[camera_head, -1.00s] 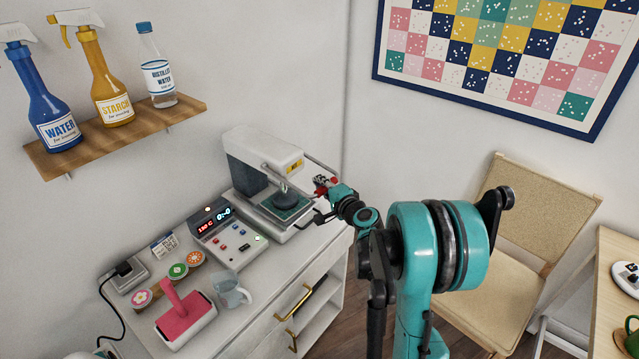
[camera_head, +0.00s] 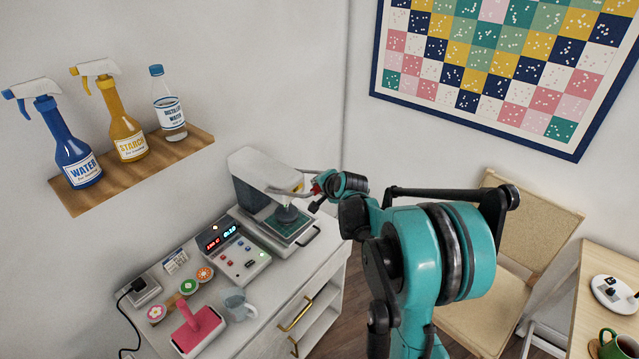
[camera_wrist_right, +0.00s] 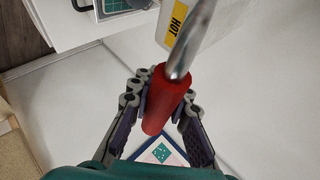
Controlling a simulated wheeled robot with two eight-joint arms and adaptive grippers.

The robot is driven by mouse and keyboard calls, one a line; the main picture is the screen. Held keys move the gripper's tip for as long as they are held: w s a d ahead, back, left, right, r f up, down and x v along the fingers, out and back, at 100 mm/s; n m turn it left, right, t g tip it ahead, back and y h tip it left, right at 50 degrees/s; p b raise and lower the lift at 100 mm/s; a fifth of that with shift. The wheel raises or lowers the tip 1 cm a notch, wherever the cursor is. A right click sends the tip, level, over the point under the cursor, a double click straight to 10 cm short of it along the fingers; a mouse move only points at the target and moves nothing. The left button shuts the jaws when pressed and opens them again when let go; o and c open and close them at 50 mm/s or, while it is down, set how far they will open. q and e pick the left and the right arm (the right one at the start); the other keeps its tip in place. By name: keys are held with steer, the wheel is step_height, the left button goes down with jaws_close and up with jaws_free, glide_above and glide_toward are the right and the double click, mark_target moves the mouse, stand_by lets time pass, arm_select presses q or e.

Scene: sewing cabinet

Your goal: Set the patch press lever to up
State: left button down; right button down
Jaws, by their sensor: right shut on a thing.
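The white patch press (camera_head: 255,166) stands at the back of the cabinet top, its round pad above a green patch plate (camera_head: 298,224). Its metal lever (camera_wrist_right: 202,33) ends in a red handle (camera_wrist_right: 162,98). In the right wrist view the red handle lies between both fingers of my right gripper (camera_wrist_right: 160,112), which is shut on it beside the HOT label. In the head view my right gripper (camera_head: 317,190) is at the press head's right side, about level with it; the arm hides most of the handle. My left gripper is out of view.
A control box (camera_head: 232,248) stands in front of the press. A pink-handled tool (camera_head: 200,328), a grey-blue cup (camera_head: 238,304) and several round patches lie nearer. A shelf (camera_head: 130,178) holds bottles above left. A chair (camera_head: 520,250) and table (camera_head: 590,300) stand right.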

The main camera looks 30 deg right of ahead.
steer(key=w+a+r+n+g+h+p, duration=0.1)
steer(key=w+a+r+g+p, duration=0.1)
steer(key=w+r+g+p, duration=0.3)
steer(key=shift+w+a+r+g+h+p, duration=0.3)
steer(key=shift+w+r+h+p, duration=0.15)
steer(key=shift+r+p, duration=1.05)
steer(key=shift+r, duration=0.15)
steer(key=c, duration=1.4)
jaws_free()
steer(key=shift+o, duration=0.2)
steer(key=v, duration=1.2)
steer(key=shift+d, duration=0.15)
